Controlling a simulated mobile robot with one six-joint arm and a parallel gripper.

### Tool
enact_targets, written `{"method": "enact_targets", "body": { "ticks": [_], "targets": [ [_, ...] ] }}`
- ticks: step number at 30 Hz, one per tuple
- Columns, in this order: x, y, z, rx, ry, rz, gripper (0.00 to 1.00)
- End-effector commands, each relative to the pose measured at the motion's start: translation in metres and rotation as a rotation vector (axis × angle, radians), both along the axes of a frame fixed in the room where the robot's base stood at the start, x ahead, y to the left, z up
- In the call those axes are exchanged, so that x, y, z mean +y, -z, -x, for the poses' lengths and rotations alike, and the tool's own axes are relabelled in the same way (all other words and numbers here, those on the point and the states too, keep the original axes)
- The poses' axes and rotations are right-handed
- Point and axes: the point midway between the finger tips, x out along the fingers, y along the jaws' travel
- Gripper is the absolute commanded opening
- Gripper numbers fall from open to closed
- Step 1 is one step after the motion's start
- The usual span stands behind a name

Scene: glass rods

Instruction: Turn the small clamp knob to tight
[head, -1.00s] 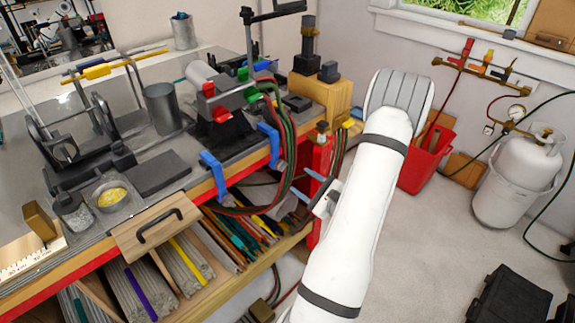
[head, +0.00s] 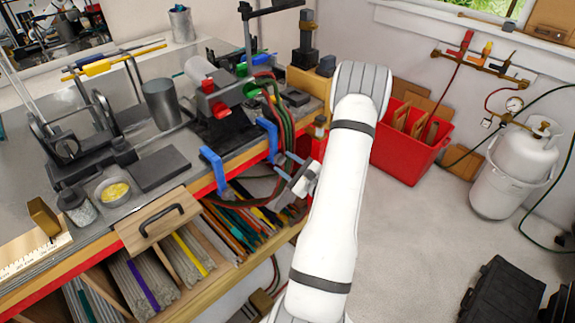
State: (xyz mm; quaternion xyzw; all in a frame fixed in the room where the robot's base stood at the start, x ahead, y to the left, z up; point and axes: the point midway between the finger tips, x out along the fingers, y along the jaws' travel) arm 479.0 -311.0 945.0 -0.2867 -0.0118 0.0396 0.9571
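Two blue clamps sit on the front edge of the bench, one nearer (head: 212,170) and one farther (head: 269,138). The small clamp knob itself is too small to pick out, and I cannot tell whether it is loose or tight. My gripper (head: 281,163) is in front of the bench edge, just below and right of the farther blue clamp. Its two thin blue-grey fingers point left toward the bench and stand apart with nothing visible between them. I cannot tell whether it touches anything.
A torch with a red knob (head: 208,86) stands on the bench above the clamps. Dark red and green hoses (head: 288,125) hang over the edge close to my gripper. A shelf of coloured rods (head: 228,228) lies below. A red bin (head: 405,158) and gas cylinder (head: 519,168) stand right of my arm.

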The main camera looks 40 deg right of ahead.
Motion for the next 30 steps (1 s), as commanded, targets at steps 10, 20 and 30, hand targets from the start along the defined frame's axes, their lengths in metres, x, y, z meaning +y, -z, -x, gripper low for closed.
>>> {"method": "enact_targets", "body": {
  "ticks": [10,20,30],
  "targets": [
    [-0.0002,-0.0001,0.0005,0.000,0.000,0.000,0.15],
    [-0.0010,0.0004,0.0016,0.002,0.003,-0.019,0.07],
    [-0.0016,0.0016,0.0018,0.017,0.003,-0.199,0.07]
  ]
}}
